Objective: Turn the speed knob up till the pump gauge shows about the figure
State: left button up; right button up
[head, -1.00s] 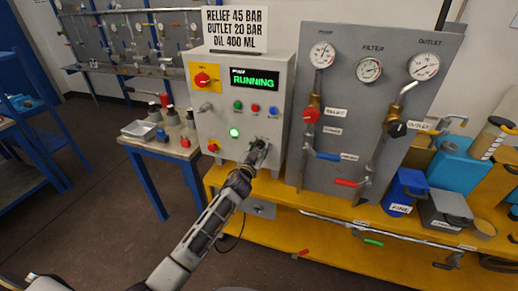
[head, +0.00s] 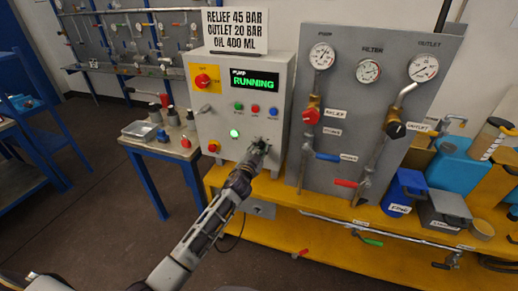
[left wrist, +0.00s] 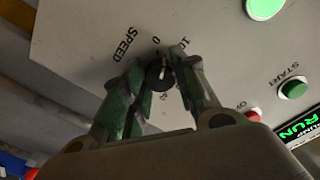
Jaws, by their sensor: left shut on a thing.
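My left gripper (head: 258,148) reaches the lower right of the grey control box (head: 222,130). In the left wrist view its fingers (left wrist: 160,85) are shut around the black speed knob (left wrist: 157,75), beside the printed word SPEED and scale figures. The knob's pale mark shows between the fingers; the exact setting is hard to read. The pump gauge (head: 322,56) is the left dial on the grey panel; its needle is too small to read surely. The sign (head: 235,29) on the box reads relief 45 bar, outlet 20 bar, oil 400 ml. My right gripper is not in view.
The box display (head: 254,80) reads RUNNING and a green lamp (head: 234,133) is lit. Filter gauge (head: 368,71) and outlet gauge (head: 423,68) sit on the panel. Several tools and bottles stand on the side table (head: 150,141). Containers (head: 403,190) stand on the yellow bench at right.

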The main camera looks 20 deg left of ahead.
pick_arm(q)
jog(key=shift+m, duration=0.6)
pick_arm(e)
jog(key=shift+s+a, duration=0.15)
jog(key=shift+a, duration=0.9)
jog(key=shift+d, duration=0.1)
pick_arm(q)
jog(key=o, duration=1)
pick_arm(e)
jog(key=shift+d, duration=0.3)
